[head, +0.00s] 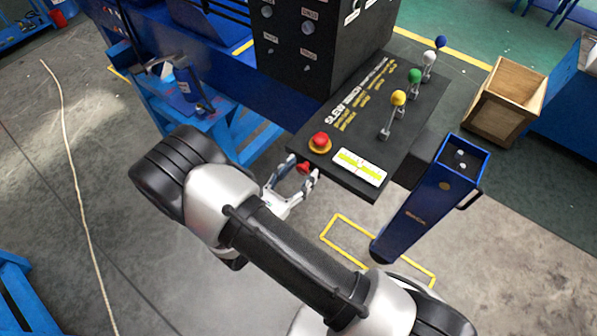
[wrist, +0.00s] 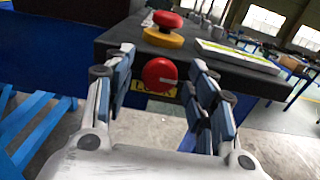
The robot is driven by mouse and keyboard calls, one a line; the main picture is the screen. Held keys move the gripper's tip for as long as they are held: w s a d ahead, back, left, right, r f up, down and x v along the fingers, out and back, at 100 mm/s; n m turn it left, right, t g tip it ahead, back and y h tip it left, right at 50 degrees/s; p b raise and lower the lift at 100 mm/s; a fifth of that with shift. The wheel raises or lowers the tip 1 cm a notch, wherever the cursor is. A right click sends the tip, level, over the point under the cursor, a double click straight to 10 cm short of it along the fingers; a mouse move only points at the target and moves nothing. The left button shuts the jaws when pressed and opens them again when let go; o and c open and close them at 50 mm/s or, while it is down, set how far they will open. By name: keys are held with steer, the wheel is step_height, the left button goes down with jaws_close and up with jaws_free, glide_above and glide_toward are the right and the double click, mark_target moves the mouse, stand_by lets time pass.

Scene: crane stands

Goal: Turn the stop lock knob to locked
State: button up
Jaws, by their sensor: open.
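The stop lock knob is a round red knob (wrist: 159,76) on the front face of the dark console (wrist: 115,36). It has a pale mark running from its middle toward the right in the wrist view, and a yellow label, partly hidden, below it. In the head view the knob (head: 304,168) shows small between my fingers. My gripper (head: 303,172) is open, with one finger on each side of the knob. In the wrist view the gripper (wrist: 162,66) frames the knob with a gap on both sides; I see no clear contact.
A red mushroom button (head: 319,139) on a yellow base sits on the console top just above the knob, beside a level gauge (head: 360,166). Levers with yellow (head: 398,97), green, white and blue balls stand farther back. A blue bin (head: 428,205) stands at right.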

steer(key=c, duration=1.1)
steer(key=shift+m+b, duration=0.3)
steer(key=shift+b, duration=0.05)
steer(key=m+b, duration=0.4)
steer(key=shift+f, duration=0.2)
steer(key=m+b, duration=1)
steer(key=b, duration=0.2)
steer(key=m+b, duration=0.3)
steer(key=b, duration=0.1)
steer(key=shift+r+b, duration=0.1)
steer(key=shift+b, duration=0.2)
steer(key=shift+r+m, duration=0.1)
steer(key=shift+m, duration=0.2)
